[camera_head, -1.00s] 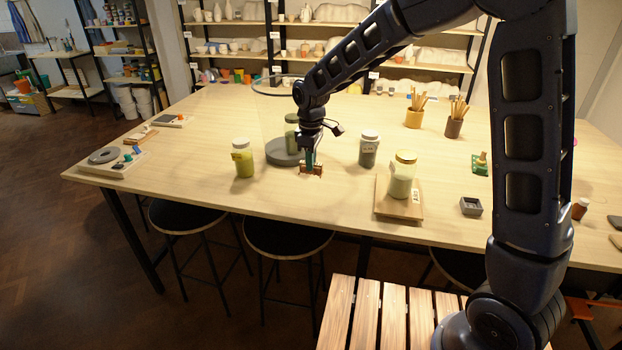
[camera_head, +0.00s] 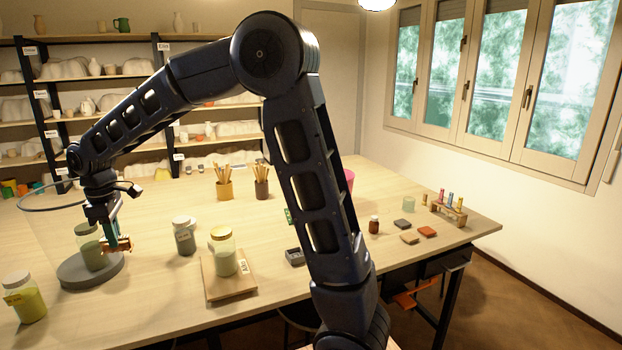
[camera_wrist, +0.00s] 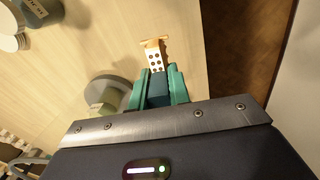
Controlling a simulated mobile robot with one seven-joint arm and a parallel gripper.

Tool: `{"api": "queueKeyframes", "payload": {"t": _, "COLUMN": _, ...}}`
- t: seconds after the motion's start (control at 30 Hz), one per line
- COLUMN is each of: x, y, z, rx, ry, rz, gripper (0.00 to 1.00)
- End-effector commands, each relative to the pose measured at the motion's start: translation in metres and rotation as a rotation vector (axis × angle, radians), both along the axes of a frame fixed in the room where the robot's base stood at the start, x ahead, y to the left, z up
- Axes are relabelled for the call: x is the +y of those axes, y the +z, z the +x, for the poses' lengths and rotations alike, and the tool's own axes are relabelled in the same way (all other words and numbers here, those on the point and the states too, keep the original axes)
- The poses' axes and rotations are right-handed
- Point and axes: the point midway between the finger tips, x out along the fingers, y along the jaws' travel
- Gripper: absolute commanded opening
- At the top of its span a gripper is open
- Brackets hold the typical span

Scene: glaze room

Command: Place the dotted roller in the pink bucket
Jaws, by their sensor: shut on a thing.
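The pink bucket (camera_head: 350,180) shows only as a sliver on the table, right of my upper arm. My arm hides most of it.
A jar of green glaze (camera_head: 88,247) stands on the grey wheel (camera_head: 75,273). Another jar (camera_head: 184,238) and a jar on a wooden board (camera_head: 218,287) stand nearby. Pots of wooden tools (camera_head: 223,188) are farther back. Small blocks (camera_head: 427,231) and a rack (camera_head: 449,212) are at the right.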

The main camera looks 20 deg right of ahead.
Motion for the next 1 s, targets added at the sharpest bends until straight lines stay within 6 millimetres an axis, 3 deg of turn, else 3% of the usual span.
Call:
{"api": "queueKeyframes", "payload": {"t": 0.27, "x": -0.047, "y": 0.004, "z": 0.085, "rx": -0.001, "ry": -0.164, "rz": -0.001, "gripper": 0.00}}
{"api": "queueKeyframes", "payload": {"t": 0.57, "x": -0.115, "y": 0.007, "z": 0.171, "rx": -0.001, "ry": -0.345, "rz": -0.002, "gripper": 0.00}}
{"api": "queueKeyframes", "payload": {"t": 1.0, "x": -0.247, "y": 0.010, "z": 0.276, "rx": -0.003, "ry": -0.613, "rz": -0.004, "gripper": 0.00}}
